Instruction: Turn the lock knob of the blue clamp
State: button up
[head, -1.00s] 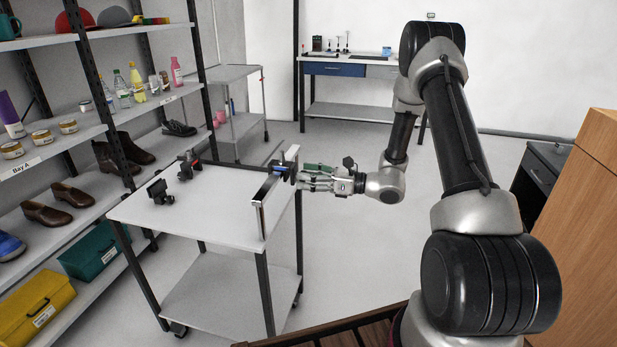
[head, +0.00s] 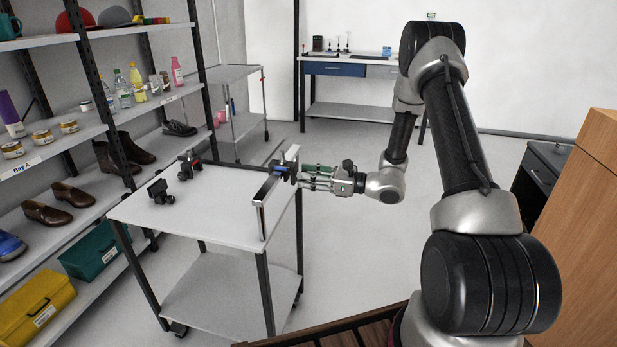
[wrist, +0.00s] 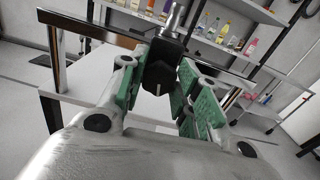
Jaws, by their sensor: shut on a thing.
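The blue clamp (head: 278,171) sits on the metal rail at the right edge of the white cart. My gripper (head: 302,176) reaches it from the right, its fingers roughly level. In the wrist view, a black lock knob (wrist: 160,76) stands between the green-padded fingers (wrist: 158,88), which are shut on it. A metal rod shows behind the knob. The clamp's blue part is not visible in the wrist view, and my fingers partly cover the knob in the head view.
The upright rail (head: 262,207) runs along the edge of the cart (head: 200,212). A black clamp (head: 160,191) and a red-marked clamp (head: 187,163) are on the cart top. A loaded shelf (head: 75,145) stands left. The floor right of the cart is clear.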

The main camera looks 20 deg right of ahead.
jog(key=shift+f+m, duration=0.2)
jog(key=shift+m, duration=8.65)
jog(key=shift+f+m, duration=0.15)
jog(key=shift+m, duration=8.7)
jog(key=o, duration=1.1)
jog(key=shift+c, duration=0.2)
jog(key=shift+d, duration=0.15)
